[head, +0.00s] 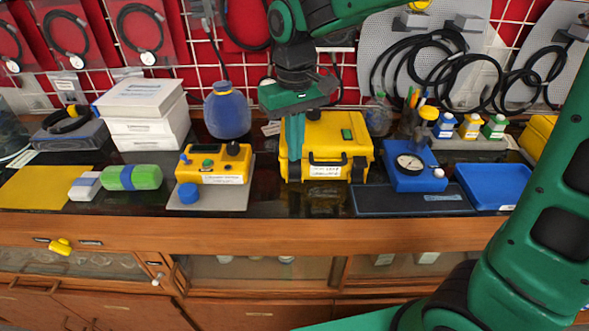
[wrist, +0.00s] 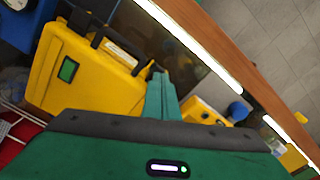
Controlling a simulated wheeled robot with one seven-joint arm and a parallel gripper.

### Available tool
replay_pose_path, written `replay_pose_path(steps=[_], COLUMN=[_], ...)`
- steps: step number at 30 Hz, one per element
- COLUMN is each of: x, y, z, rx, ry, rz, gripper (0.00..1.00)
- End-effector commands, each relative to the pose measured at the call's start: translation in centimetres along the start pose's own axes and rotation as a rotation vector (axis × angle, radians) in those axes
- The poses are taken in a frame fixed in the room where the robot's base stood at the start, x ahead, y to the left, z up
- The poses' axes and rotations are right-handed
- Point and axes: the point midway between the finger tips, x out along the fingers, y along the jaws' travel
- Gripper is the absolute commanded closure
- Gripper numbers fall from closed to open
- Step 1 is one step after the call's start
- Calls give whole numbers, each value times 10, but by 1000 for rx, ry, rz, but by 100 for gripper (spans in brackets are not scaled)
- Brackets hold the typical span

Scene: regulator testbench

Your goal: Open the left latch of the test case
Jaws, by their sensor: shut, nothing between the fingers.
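The yellow test case (head: 327,143) stands closed on the dark bench top, with a black handle (head: 326,160) and a white label on its front. A dark latch (head: 358,168) shows at the right of its front. My gripper (head: 295,153) is shut and empty, fingers pointing down at the case's front left. The fingers hide the left latch area in the head view. In the wrist view the shut fingers (wrist: 158,80) are beside the case (wrist: 90,78), near a dark piece at its corner that may be the left latch. I cannot tell whether they touch.
A yellow regulator device (head: 215,163) on a grey plate is left of the case, with a blue bottle (head: 227,112) behind it. A blue gauge unit (head: 411,172) and blue tray (head: 493,184) are to the right. The bench edge in front is clear.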

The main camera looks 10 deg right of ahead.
Motion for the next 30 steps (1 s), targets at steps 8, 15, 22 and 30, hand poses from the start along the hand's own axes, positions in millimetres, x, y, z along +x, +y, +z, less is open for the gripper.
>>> replay_pose_path(steps=[8, 15, 22, 30], x=[0, 0, 4, 10], y=[0, 0, 0, 0], z=[0, 0, 0, 0], rx=[0, 0, 0, 0], ry=[0, 0, 0, -1], rz=[0, 0, 0, 0], gripper=[100, 100, 100, 100])
